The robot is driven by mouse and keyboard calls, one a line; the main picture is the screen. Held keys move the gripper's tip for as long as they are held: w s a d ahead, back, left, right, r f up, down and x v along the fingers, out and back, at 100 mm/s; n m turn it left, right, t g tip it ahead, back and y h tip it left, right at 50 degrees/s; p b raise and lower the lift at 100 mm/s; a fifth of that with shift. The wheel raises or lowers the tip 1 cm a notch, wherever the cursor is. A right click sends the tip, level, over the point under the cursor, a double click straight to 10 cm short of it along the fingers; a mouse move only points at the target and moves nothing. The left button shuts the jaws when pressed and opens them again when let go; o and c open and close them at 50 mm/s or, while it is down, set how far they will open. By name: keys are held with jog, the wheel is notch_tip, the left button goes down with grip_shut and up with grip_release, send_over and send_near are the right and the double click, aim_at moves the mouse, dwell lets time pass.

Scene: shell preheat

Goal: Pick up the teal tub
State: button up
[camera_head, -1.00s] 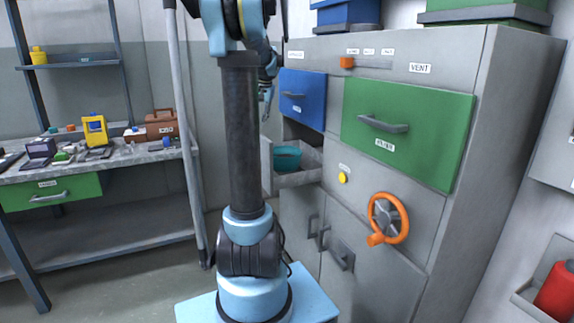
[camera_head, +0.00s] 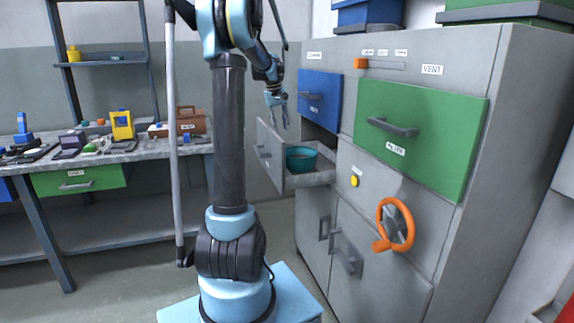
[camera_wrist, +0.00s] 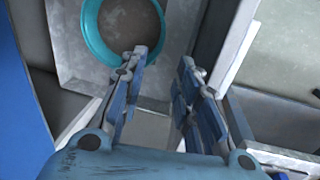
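The teal tub (camera_head: 299,158) is round and open-topped, with brownish contents. It stands in an open grey drawer (camera_head: 316,178) of the cabinet. In the wrist view the tub (camera_wrist: 88,45) is at the upper left, partly cut off by the top edge, and one finger slightly overlaps its rim. My gripper (camera_head: 279,122) is above and a little left of the tub in the head view, pointing down. In the wrist view my gripper (camera_wrist: 163,63) is open, with empty space between its two blue fingers. I see no grip on the tub.
The drawer front (camera_head: 268,154) stands out on the left of the tub. A blue drawer (camera_head: 320,97) sits above it, and a green drawer (camera_head: 415,128) and an orange wheel (camera_head: 397,224) are to the right. A cluttered workbench (camera_head: 120,158) is at the left.

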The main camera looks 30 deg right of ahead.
jog(key=d+f, duration=0.1)
jog(key=f, duration=0.4)
jog(key=d+f, duration=0.1)
jog(key=f, duration=1.1)
jog(key=shift+s+d+f, duration=0.2)
jog(key=shift+s+d, duration=0.15)
jog(key=shift+d, duration=0.05)
jog(key=shift+c, duration=0.4)
grip_shut()
